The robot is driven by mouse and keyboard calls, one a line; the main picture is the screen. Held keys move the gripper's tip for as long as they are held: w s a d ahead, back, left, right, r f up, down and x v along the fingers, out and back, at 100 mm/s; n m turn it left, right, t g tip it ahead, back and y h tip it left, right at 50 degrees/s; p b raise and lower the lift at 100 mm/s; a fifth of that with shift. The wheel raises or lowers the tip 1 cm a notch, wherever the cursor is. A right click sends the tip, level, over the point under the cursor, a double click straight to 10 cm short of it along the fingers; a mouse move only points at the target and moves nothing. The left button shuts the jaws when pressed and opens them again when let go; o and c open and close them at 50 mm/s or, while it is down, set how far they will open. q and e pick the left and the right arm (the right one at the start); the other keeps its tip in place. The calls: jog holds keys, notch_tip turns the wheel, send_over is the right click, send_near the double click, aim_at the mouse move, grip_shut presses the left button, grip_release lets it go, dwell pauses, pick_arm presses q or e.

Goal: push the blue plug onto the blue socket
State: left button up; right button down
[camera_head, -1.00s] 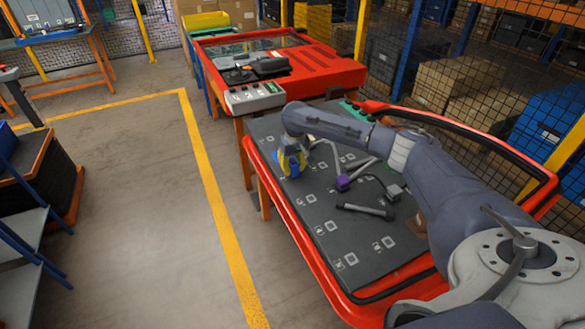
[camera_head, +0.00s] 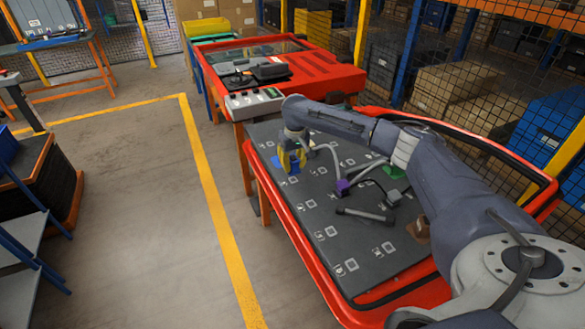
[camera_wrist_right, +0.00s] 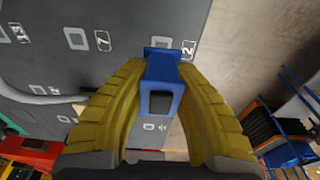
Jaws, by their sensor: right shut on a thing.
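My right gripper (camera_head: 292,165) has yellow fingers and points down over the far left part of the grey door panel. In the right wrist view the same fingers (camera_wrist_right: 160,100) are shut on the blue plug (camera_wrist_right: 162,73), one on each side. The plug is a blue block with a dark square recess and a wider blue edge at its far end. In the head view blue (camera_head: 276,162) shows at the left of the fingers. I cannot tell a separate blue socket from the plug, nor whether they touch. My left gripper is out of view.
On the panel (camera_head: 318,215) lie a purple connector (camera_head: 342,187) with grey cable, a dark bar (camera_head: 365,214), a dark connector (camera_head: 394,196) and a green piece (camera_head: 393,172). A red door frame (camera_head: 290,228) surrounds the panel. A red bench (camera_head: 325,72) stands behind.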

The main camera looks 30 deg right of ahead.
jog(key=shift+r, duration=1.5)
